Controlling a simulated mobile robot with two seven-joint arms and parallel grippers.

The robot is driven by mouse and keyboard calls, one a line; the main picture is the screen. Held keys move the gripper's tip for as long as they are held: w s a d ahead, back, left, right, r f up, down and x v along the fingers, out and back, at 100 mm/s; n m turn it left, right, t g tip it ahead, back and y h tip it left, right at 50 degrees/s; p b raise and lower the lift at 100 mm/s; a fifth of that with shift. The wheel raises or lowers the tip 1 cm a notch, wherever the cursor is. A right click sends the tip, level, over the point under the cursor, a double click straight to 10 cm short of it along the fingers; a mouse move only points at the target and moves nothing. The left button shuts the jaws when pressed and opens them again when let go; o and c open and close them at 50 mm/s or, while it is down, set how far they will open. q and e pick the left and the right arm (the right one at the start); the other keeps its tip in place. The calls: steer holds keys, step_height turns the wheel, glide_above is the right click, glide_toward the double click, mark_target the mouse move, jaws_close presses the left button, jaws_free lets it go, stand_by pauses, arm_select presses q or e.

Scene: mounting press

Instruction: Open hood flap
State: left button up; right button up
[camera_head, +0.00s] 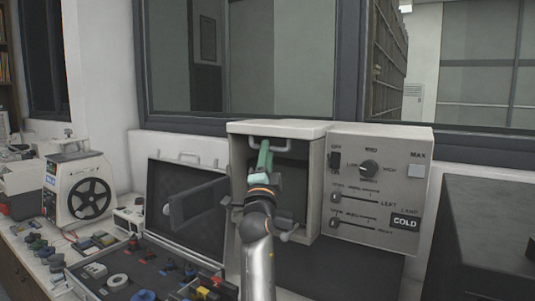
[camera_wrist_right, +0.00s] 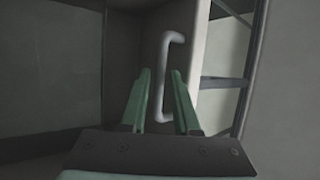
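The hood of the mounting press (camera_head: 278,128) is a pale box with a dark front. A light bar handle (camera_head: 283,149) sits near its top front edge. The handle also shows in the right wrist view (camera_wrist_right: 178,38). My right gripper (camera_head: 264,150) has green fingers and reaches up in front of the hood at the handle. In the right wrist view its fingers (camera_wrist_right: 162,71) are apart, with the handle's lower part showing in the gap. I cannot tell whether they touch it. My left gripper is not in view.
The control panel (camera_head: 379,190), with a knob and sliders, stands right of the hood. An open dark case (camera_head: 185,158) with small parts and a white machine (camera_head: 77,190) with a black wheel are on the left. A dark box (camera_head: 490,230) stands at right.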

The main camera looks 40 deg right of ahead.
jaws_close()
stand_by(1.4)
